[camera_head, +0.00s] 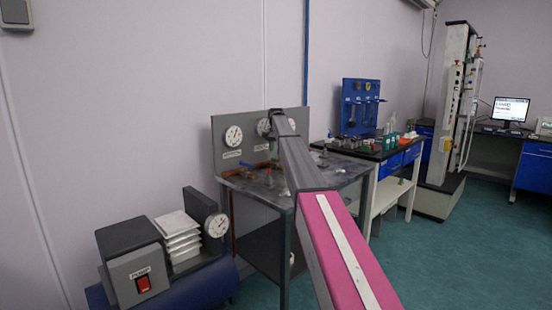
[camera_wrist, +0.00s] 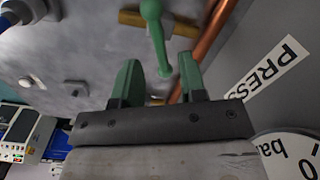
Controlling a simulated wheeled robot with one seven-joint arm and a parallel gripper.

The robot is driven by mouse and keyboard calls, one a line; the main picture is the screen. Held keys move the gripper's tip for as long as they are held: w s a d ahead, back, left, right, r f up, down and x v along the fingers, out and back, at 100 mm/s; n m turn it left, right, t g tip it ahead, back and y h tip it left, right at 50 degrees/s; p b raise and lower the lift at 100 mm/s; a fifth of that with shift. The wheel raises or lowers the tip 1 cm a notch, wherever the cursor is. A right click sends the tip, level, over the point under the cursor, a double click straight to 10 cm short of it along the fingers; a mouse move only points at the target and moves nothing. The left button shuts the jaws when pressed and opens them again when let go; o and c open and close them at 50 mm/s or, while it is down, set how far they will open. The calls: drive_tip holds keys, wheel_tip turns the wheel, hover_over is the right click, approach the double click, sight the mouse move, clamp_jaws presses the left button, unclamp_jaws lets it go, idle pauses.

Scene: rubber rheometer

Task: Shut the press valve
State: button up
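In the wrist view, a valve with a green lever handle (camera_wrist: 156,38) sits on a brass body (camera_wrist: 170,25) beside a copper pipe. A label reading "PRESS", partly cut off, is on the grey panel next to it. My gripper (camera_wrist: 161,62) has its two green fingers spread apart. The lever's free end shows between the fingertips, with gaps on both sides; I cannot tell its depth relative to them. In the head view, my arm covers my gripper and most of the valve area on the metal bench (camera_head: 250,185).
The grey panel (camera_head: 222,135) with dial gauges (camera_head: 233,136) stands behind the bench. The copper pipe (camera_wrist: 205,45) runs close by my right finger in the wrist view. A grey box with a red switch (camera_head: 142,284) is at lower left. A blue rack (camera_head: 360,105) stands further right.

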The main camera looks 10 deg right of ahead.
sight(276, 156)
wheel_tip(276, 156, down, 5)
idle(0.3)
clamp_jaws()
drive_tip(key=shift+m, duration=2.4)
unclamp_jaws()
drive_tip(key=shift+r, duration=0.1)
